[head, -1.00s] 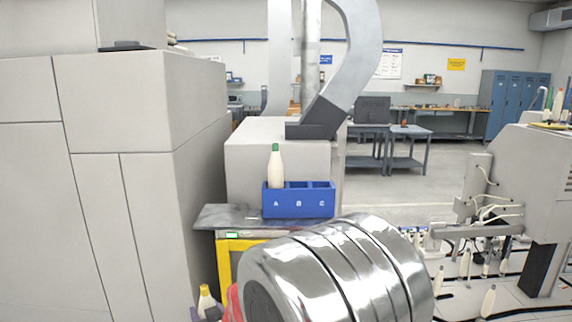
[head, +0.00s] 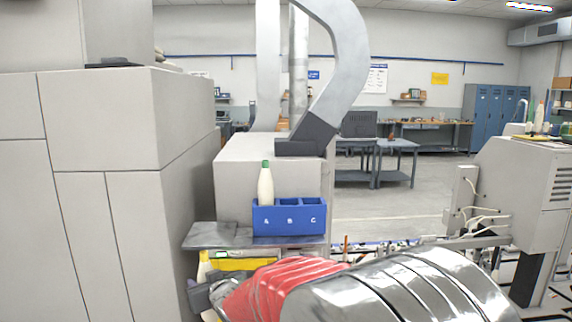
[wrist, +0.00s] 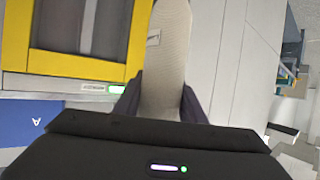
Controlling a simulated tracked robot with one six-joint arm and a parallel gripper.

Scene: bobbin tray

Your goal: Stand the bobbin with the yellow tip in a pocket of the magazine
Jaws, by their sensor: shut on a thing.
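The blue magazine (head: 289,219), marked A, B and C, stands on a grey ledge. A cream bobbin with a green tip (head: 265,186) stands upright in pocket A; pockets B and C look empty. My gripper (wrist: 160,100) is shut on a cream bobbin (wrist: 166,55), which sticks out between the dark fingers; its upper end is cut off by the frame. In the head view this bobbin (head: 203,268) shows small at the lower left, below the ledge and left of the magazine. Part of the magazine (wrist: 25,125) shows at the wrist view's left edge.
The grey ledge (head: 208,235) extends left of the magazine. A yellow frame (head: 245,264) lies below it, close by in the wrist view (wrist: 88,66). A tall grey cabinet (head: 105,125) stands at left. A machine with bobbins (head: 520,195) stands at right.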

